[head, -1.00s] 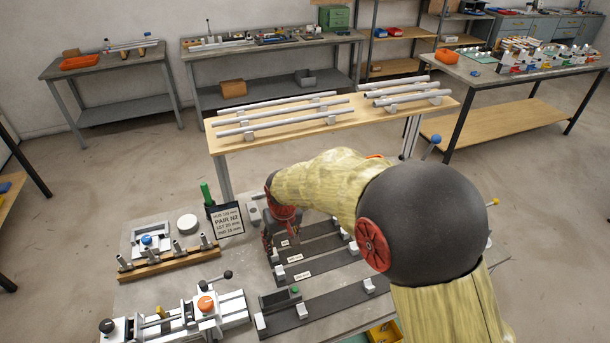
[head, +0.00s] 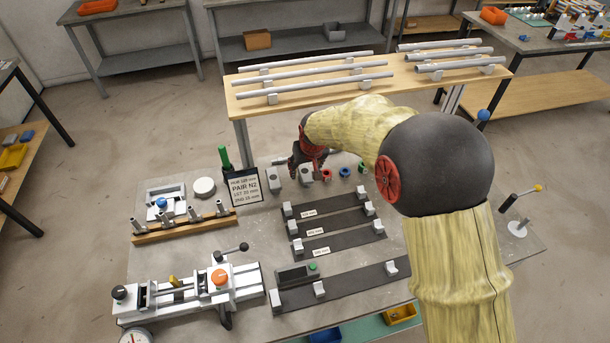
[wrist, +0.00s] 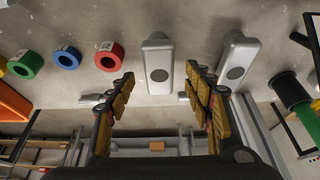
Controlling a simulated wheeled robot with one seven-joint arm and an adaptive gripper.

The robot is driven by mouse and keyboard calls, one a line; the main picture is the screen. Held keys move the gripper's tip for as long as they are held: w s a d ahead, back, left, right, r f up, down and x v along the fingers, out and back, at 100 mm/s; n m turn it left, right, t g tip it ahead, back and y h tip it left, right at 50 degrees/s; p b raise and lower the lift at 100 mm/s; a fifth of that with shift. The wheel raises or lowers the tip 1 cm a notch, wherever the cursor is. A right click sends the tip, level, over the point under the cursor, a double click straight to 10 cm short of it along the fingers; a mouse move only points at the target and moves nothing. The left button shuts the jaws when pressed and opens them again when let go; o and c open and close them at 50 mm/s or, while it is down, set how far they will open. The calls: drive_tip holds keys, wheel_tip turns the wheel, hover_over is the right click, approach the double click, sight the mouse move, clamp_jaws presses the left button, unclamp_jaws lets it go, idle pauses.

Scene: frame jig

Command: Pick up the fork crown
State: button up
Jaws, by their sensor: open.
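Two similar grey blocks, each with a round dark spot on its face, stand near the table's back edge; I cannot tell for sure which is the fork crown. One block (wrist: 158,62) lies between and just past my fingertips in the wrist view; in the head view it (head: 305,178) is partly hidden by my gripper. The other grey block (wrist: 238,62) is right of the fingers in the wrist view and at left in the head view (head: 274,181). My gripper (wrist: 160,78) is open and empty, fingers either side of the nearer block's line; in the head view it (head: 306,168) hangs above it.
Coloured rings, including a red one (wrist: 109,56) and a blue one (wrist: 66,58), stand beside the blocks. A sign (head: 245,187) and green-handled tool (head: 225,158) are on the other side. Dark fixture rails (head: 325,222) lie in front. A tube rack (head: 350,92) stands behind.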

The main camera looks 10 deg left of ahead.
sight(305, 171)
drive_tip(key=x, duration=0.3)
drive_tip(key=shift+f+b, duration=0.1)
drive_tip(key=shift+b, duration=0.2)
drive_tip(key=shift+s, duration=0.1)
drive_tip(key=c, duration=0.4)
clamp_jaws()
